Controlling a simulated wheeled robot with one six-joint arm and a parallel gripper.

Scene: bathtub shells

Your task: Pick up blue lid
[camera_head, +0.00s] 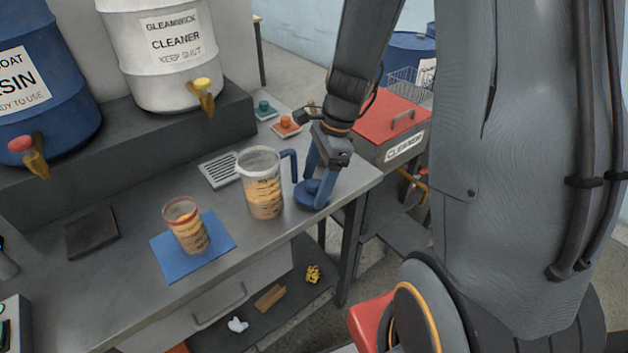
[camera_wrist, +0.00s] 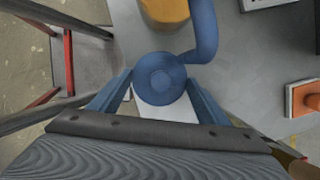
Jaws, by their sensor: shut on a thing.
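The blue lid (camera_head: 309,196) is a round disc near the right edge of the metal table, beside the jug with the blue handle (camera_head: 263,183). My gripper (camera_head: 318,184) points down at it with its blue fingers. In the wrist view the lid (camera_wrist: 160,78) sits between my two fingers (camera_wrist: 159,92), which are shut on it. I cannot tell whether the lid touches the table or is slightly raised. The jug stands upright and holds tan contents; its blue handle (camera_wrist: 204,30) shows close to the lid in the wrist view.
A red-rimmed cup (camera_head: 187,226) stands on a blue mat (camera_head: 222,233). Blue and white drums (camera_head: 165,75) stand on a raised shelf behind. Orange (camera_head: 286,124) and teal (camera_head: 264,109) items lie at the back. A red-lidded cleaner bin (camera_head: 385,122) is beyond the table's right edge.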

